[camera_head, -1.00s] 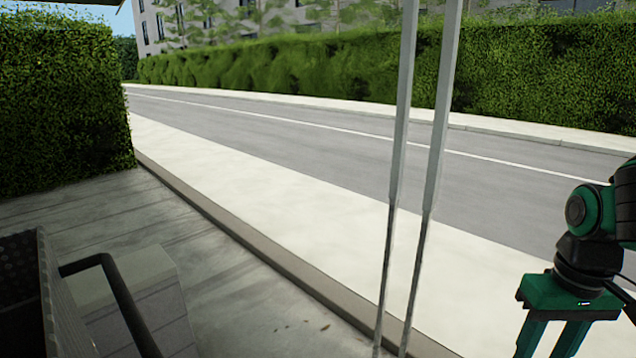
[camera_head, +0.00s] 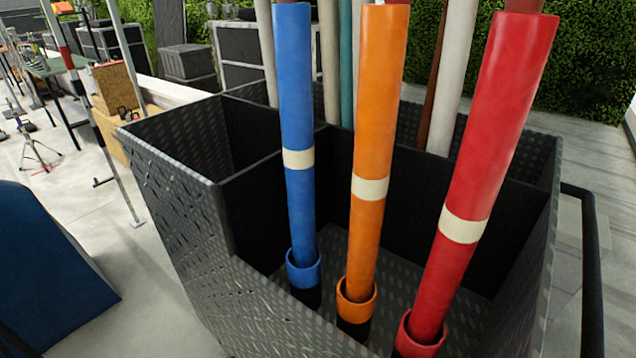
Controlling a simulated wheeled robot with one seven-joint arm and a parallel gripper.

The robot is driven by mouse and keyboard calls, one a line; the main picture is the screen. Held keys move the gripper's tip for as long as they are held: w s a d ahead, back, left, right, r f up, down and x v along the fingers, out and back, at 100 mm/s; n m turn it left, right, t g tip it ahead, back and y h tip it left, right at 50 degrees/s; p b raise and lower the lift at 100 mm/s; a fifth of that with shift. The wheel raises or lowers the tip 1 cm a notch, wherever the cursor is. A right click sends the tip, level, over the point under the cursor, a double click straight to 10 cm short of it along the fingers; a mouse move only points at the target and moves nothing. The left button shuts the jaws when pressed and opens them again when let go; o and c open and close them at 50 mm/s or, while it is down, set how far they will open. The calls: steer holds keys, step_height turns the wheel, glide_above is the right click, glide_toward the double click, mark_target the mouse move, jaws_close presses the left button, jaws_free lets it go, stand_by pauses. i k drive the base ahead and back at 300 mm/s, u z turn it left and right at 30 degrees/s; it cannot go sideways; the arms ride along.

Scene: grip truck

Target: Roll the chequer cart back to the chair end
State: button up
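The chequer cart (camera_head: 185,225) fills the middle and right of the head view, close in front of me. It is a dark bin with a chequer-plate pattern, divided into compartments. A blue tube (camera_head: 295,105), an orange tube (camera_head: 380,110) and a red tube (camera_head: 498,115) stand tilted in its near compartment, each with a white band. A black bar handle (camera_head: 591,265) runs down its right side. The cart's wheels are hidden. My gripper is out of view. I cannot make out a chair for certain.
A dark blue panel (camera_head: 45,270) stands at the lower left, beside the cart. Pale open floor (camera_head: 95,190) lies between them. Stands, a table and black cases (camera_head: 115,45) are at the back left. A hedge (camera_head: 590,60) is at the back right.

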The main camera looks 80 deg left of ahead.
mark_target(209, 172)
steer(key=u, duration=0.05)
steer(key=k, duration=0.3)
steer(key=u, duration=2.25)
steer(key=k, duration=0.35)
steer(key=u, duration=0.3)
steer(key=i, duration=0.5)
steer(key=u, duration=0.3)
